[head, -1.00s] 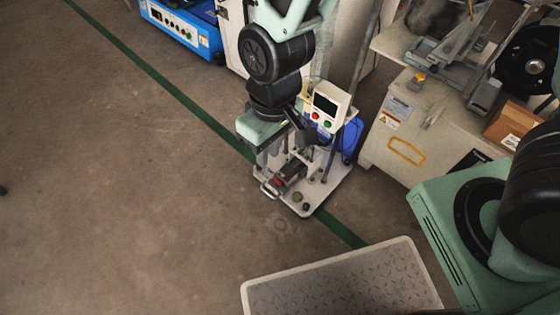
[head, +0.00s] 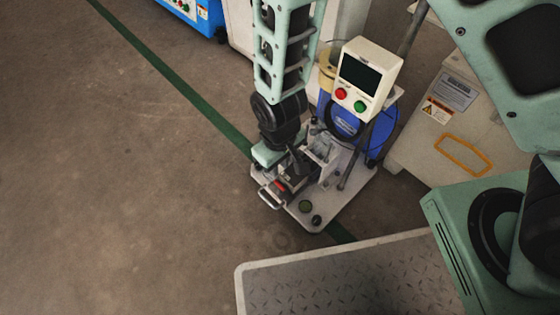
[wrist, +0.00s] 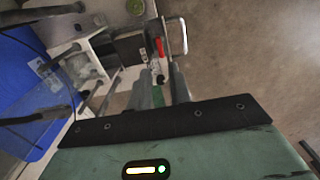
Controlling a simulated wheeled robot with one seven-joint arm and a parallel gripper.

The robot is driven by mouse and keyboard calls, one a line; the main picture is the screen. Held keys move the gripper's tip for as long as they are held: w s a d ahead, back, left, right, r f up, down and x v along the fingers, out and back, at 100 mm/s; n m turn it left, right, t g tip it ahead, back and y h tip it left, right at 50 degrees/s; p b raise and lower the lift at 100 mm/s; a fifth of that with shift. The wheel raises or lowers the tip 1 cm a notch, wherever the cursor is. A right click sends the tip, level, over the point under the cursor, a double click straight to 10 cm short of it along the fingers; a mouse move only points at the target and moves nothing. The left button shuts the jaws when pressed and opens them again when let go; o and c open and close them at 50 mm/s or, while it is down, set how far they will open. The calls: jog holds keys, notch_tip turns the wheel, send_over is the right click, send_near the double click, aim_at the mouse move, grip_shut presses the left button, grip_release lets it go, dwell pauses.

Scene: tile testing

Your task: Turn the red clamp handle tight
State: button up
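The red clamp handle (head: 281,186) is a small red bar on the dark clamp block of the tester, near the front edge of its pale base plate (head: 335,213). The red handle also shows in the wrist view (wrist: 159,47), just beyond the fingertips, beside a dark block (wrist: 131,46) and a U-shaped metal bar (wrist: 180,36). My gripper (wrist: 159,74) has two grey fingers apart with a gap between them, holding nothing visible. The red handle lies ahead of this gap; I see no contact. In the head view my gripper's fingers are mostly hidden.
A control box (head: 368,80) with a screen and red and green buttons stands behind the clamp. A blue container (head: 365,135) is beside it. A beige cabinet (head: 440,165) is at right. Open floor lies left.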

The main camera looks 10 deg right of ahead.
aim_at(279, 184)
notch_tip(279, 184, down, 9)
jog(key=b, duration=0.7)
jog(key=shift+f+b, duration=0.15)
jog(key=shift+b, duration=0.2)
grip_shut()
